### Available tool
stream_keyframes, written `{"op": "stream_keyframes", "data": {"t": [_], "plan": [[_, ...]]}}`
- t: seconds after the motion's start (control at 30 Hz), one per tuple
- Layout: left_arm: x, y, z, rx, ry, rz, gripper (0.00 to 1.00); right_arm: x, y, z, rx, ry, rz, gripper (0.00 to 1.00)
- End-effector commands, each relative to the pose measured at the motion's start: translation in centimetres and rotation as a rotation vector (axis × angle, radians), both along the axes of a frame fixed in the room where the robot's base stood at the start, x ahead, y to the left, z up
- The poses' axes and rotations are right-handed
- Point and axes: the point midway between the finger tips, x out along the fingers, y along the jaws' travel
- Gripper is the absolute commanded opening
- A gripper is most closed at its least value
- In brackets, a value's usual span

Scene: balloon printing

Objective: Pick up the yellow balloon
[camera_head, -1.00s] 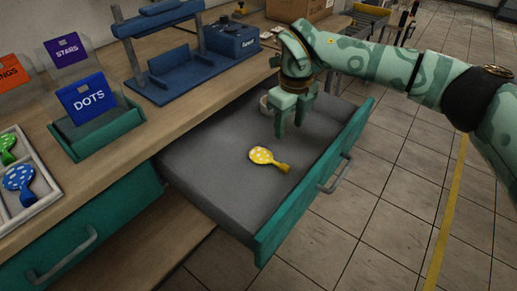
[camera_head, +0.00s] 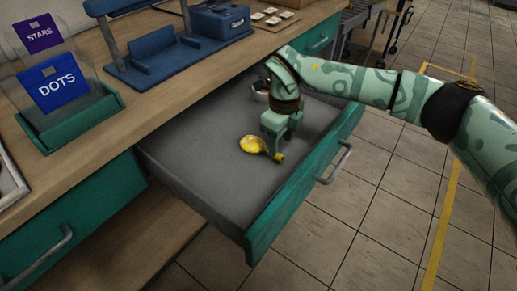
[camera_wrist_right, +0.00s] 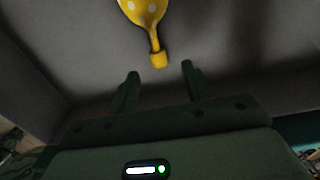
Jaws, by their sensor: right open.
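The yellow balloon (camera_head: 254,145) with white dots lies flat in the open grey drawer (camera_head: 200,160). Its neck points toward the drawer front. My right gripper (camera_head: 276,146) is down inside the drawer, right at the neck side of the balloon, and partly covers it in the head view. In the right wrist view the balloon (camera_wrist_right: 146,12) shows at the top, its neck end just ahead of the gap between the two fingers (camera_wrist_right: 159,75). The fingers are apart with nothing between them. My left gripper is not in view.
The green drawer front (camera_head: 310,180) stands up close to the right of my gripper. A small round container (camera_head: 260,91) sits at the drawer's back. On the counter are a blue press frame (camera_head: 160,62) and a green holder with a DOTS card (camera_head: 58,88).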

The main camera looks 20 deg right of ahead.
Motion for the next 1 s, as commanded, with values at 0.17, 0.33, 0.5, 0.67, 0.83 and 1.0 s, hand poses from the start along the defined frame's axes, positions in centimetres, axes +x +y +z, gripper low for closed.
{"op": "stream_keyframes", "data": {"t": [0.17, 0.33, 0.5, 0.67, 0.83, 1.0], "plan": [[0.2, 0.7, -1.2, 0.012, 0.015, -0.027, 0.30, -0.3, -0.1, -3.0, 0.001, 0.007, 0.000, 0.49], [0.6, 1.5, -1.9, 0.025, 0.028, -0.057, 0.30, -0.4, -0.1, -5.2, 0.001, 0.004, -0.001, 0.49], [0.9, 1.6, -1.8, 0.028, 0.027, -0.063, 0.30, -0.3, -0.1, -5.2, 0.000, -0.002, -0.002, 0.49], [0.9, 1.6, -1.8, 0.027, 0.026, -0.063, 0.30, -0.3, -0.1, -5.1, 0.000, -0.003, -0.002, 0.38], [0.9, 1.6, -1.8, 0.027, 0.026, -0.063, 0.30, -0.3, -0.1, -5.1, 0.000, -0.003, -0.002, 0.10], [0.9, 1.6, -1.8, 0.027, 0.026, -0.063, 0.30, -0.3, -0.1, -5.1, 0.000, -0.002, -0.002, 0.10]]}}
